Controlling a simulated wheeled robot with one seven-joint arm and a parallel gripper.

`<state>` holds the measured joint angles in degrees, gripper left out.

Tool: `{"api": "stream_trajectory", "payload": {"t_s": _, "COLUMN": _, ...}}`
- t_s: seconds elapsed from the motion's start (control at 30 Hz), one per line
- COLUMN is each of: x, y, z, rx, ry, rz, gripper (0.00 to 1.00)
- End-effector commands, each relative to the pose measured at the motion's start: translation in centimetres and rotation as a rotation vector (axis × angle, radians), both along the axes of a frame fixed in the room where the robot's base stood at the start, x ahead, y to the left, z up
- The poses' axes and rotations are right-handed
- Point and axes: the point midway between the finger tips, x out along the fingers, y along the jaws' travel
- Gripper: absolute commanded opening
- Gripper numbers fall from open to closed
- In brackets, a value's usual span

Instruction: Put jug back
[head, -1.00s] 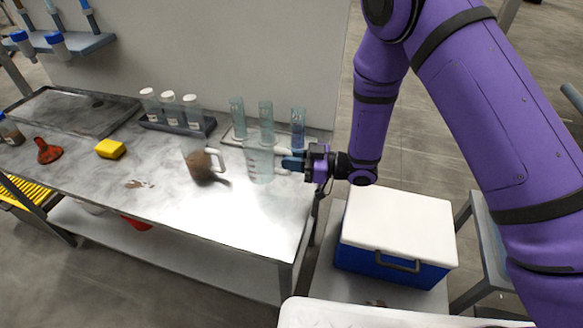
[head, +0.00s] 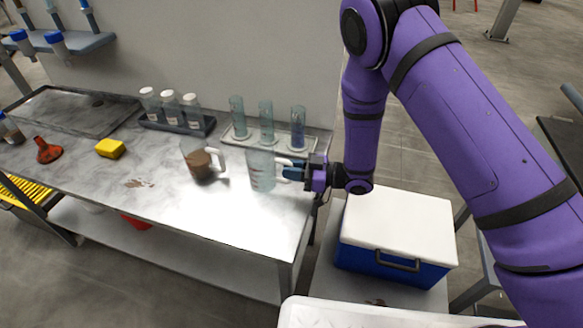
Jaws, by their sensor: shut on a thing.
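A clear jug (head: 261,171) with graduation marks is at the right end of the grey bench (head: 185,228). My gripper (head: 292,169) is shut on its handle, coming from the right. The jug is upright and low over the bench top; I cannot tell whether its base touches. A second clear jug (head: 201,160) with brown contents and a white handle stands just to its left.
Several cylinders stand behind the jug on a pale tray (head: 237,136), one holding blue liquid (head: 298,128). A rack of bottles (head: 177,122), a yellow sponge (head: 110,148) and a red funnel (head: 48,151) sit further left. A blue and white cooler (head: 395,235) stands right of the bench.

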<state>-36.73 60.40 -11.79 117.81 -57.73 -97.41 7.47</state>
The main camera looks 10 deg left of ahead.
Motion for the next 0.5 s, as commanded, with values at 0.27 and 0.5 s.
{"api": "stream_trajectory", "payload": {"t_s": 0.27, "x": -0.03, "y": 0.03, "z": -0.35, "rx": -0.001, "ry": 0.000, "rz": 0.000, "gripper": 0.32}}
{"api": "stream_trajectory", "payload": {"t_s": 0.5, "x": -0.07, "y": 0.04, "z": -0.40, "rx": -0.002, "ry": 0.001, "rz": 0.000, "gripper": 0.42}}
